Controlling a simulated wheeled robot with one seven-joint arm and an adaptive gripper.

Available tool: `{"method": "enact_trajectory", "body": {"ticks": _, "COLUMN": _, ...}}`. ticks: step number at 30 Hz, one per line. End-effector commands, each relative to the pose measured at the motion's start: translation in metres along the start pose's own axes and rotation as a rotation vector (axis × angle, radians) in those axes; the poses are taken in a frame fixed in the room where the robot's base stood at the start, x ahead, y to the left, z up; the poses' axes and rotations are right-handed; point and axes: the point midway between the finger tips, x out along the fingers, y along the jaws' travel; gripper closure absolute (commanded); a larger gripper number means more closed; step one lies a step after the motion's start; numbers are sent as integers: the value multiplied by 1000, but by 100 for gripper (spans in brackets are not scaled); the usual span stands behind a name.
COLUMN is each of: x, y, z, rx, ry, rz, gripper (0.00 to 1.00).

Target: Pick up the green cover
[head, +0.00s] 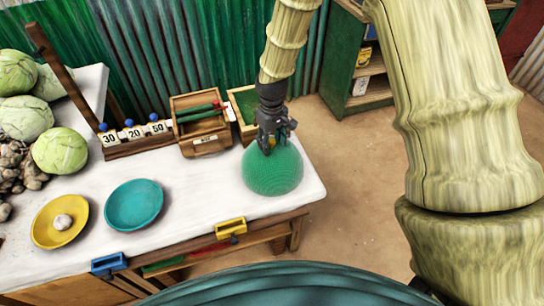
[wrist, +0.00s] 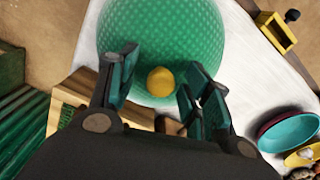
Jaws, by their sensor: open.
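The green cover (head: 272,172) is a dome with a fine mesh pattern, sitting on the right part of the white table. In the wrist view the cover (wrist: 135,50) fills the upper middle, with a round yellow knob (wrist: 160,81) on it. My gripper (head: 268,147) is over the top of the cover, pointing down. In the wrist view my gripper (wrist: 155,95) is open, with its fingers on either side of the knob. I cannot tell whether the fingers touch the cover. The knob is hidden in the head view, and so is whatever lies under the cover.
A teal plate (head: 134,205) and a yellow plate (head: 52,232) with a pale bulb stand to the left. A wooden box (head: 205,140) and weights marked 30, 20 and 50 (head: 135,133) are behind. Cabbages (head: 60,151) lie at far left. The table's front edge has coloured handles.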

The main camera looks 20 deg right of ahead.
Motion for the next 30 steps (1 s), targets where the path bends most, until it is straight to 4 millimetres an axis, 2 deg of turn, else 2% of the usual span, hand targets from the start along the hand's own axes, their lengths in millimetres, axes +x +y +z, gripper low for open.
{"method": "enact_trajectory", "body": {"ticks": 2, "x": 0, "y": 0, "z": 0, "rx": 0, "ry": 0, "rz": 0, "gripper": 51}}
{"method": "enact_trajectory", "body": {"ticks": 3, "x": 0, "y": 0, "z": 0, "rx": 0, "ry": 0, "rz": 0, "gripper": 54}}
{"method": "enact_trajectory", "body": {"ticks": 9, "x": 0, "y": 0, "z": 0, "rx": 0, "ry": 0, "rz": 0, "gripper": 91}}
{"method": "enact_trajectory", "body": {"ticks": 11, "x": 0, "y": 0, "z": 0, "rx": 0, "ry": 0, "rz": 0, "gripper": 100}}
{"method": "enact_trajectory", "body": {"ticks": 23, "x": -2, "y": 0, "z": 0, "rx": 0, "ry": 1, "rz": 0, "gripper": 100}}
{"method": "enact_trajectory", "body": {"ticks": 30, "x": -17, "y": 0, "z": -1, "rx": 0, "ry": 3, "rz": 0, "gripper": 100}}
